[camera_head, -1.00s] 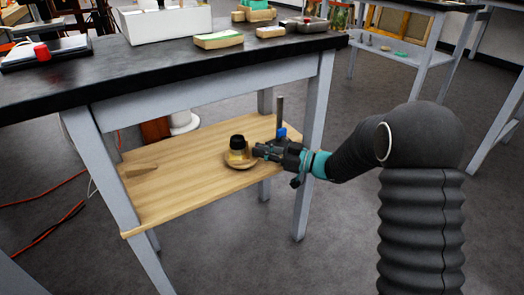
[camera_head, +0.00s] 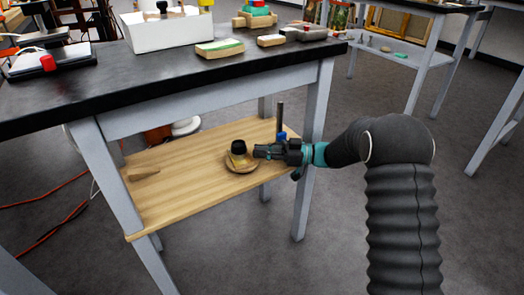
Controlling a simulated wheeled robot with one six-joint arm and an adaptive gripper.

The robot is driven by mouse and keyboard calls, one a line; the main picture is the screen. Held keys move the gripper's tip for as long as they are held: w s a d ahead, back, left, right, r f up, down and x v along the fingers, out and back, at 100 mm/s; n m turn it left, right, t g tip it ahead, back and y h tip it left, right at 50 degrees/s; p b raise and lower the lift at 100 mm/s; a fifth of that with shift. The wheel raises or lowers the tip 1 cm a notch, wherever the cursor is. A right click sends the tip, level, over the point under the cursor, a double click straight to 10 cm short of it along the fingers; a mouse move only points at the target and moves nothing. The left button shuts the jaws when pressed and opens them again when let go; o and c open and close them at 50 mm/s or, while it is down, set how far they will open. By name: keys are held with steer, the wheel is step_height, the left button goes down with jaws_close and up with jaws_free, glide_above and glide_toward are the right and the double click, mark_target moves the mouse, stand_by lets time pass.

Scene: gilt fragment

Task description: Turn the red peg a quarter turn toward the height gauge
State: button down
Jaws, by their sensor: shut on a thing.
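A small red block-like piece (camera_head: 47,62), possibly the red peg, stands on a flat black-and-white case at the left of the black tabletop. On the wooden lower shelf, an upright dark post with a blue part (camera_head: 280,122) looks like the height gauge. My gripper (camera_head: 256,152) is low over the shelf, in front of the post. Its jaws point left toward a black-topped, yellowish jar (camera_head: 238,148) in a round wooden dish (camera_head: 241,169). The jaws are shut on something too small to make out. I see no red peg at the jaws.
The lower shelf (camera_head: 185,192) is bare between the dish and a small wooden wedge (camera_head: 143,174). Grey table legs (camera_head: 309,190) stand close beside my arm. A white box (camera_head: 168,35) and blocks sit on the tabletop. Red cables lie on the floor at left.

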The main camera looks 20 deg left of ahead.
steer(key=c, duration=1.2)
jaws_free()
steer(key=shift+d, duration=0.1)
steer(key=v, duration=1.1)
steer(key=shift+d, duration=0.4)
